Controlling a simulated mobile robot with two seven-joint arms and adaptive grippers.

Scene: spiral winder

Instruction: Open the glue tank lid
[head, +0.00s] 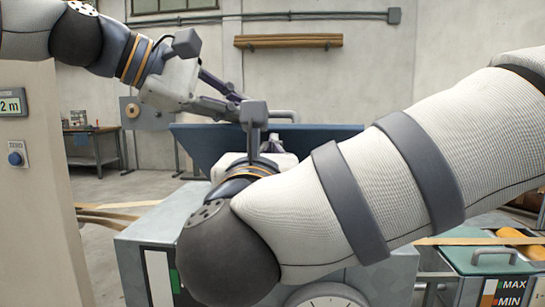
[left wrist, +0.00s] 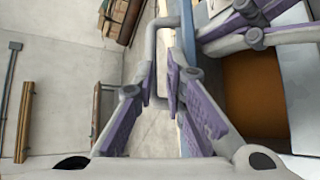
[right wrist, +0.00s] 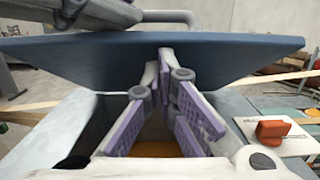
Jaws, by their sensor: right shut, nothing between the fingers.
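The blue glue tank lid (head: 190,148) stands raised and tilted above the grey tank (head: 150,235). In the right wrist view the lid (right wrist: 230,55) spans the picture, with amber glue (right wrist: 155,148) in the opening below. My left gripper (left wrist: 160,80) is at the lid's grey handle (left wrist: 151,50); its fingers are apart, with the bar at or between the tips. The handle (head: 285,114) also shows in the head view. My right gripper (right wrist: 168,62) is shut and empty, its tips close to the lid's underside; contact is unclear.
An orange-red knob (right wrist: 272,132) sits right of the opening. A unit with a handle and MAX/MIN marks (head: 500,275) is at the lower right. A workbench (head: 92,145) stands further back.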

